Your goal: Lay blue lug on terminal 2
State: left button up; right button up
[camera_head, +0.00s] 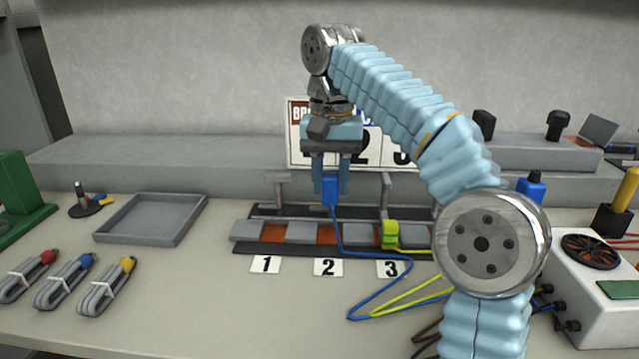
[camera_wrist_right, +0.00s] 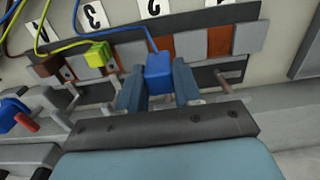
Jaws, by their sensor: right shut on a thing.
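My right gripper (camera_head: 330,188) is shut on the blue lug (camera_head: 330,189), seen in the head view above and behind the copper pad of terminal 2 (camera_head: 327,235). The lug's blue cable runs down in front of the terminal strip to the table. The number 2 label (camera_head: 328,267) lies in front of that pad. In the right wrist view the blue lug (camera_wrist_right: 158,72) sits between the two fingers, with the strip beyond it. The lug appears raised off the strip; the exact gap cannot be told. My left gripper is not in view.
A yellow lug (camera_head: 389,234) sits on the strip near label 3 (camera_head: 390,268). Grey posts (camera_head: 278,187) stand behind the strip. An empty grey tray (camera_head: 152,218) and several bundled cables (camera_head: 62,281) lie left. Loose blue and yellow cables cross the table in front.

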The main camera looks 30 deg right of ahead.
aim_at(330, 203)
notch_tip(330, 203, down, 6)
jog(key=b, duration=0.4)
jog(key=shift+r, duration=0.15)
dwell(0.3)
dwell(0.5)
jog(key=shift+s, duration=0.1)
dwell(0.7)
jog(key=shift+p, duration=0.4)
dwell(0.3)
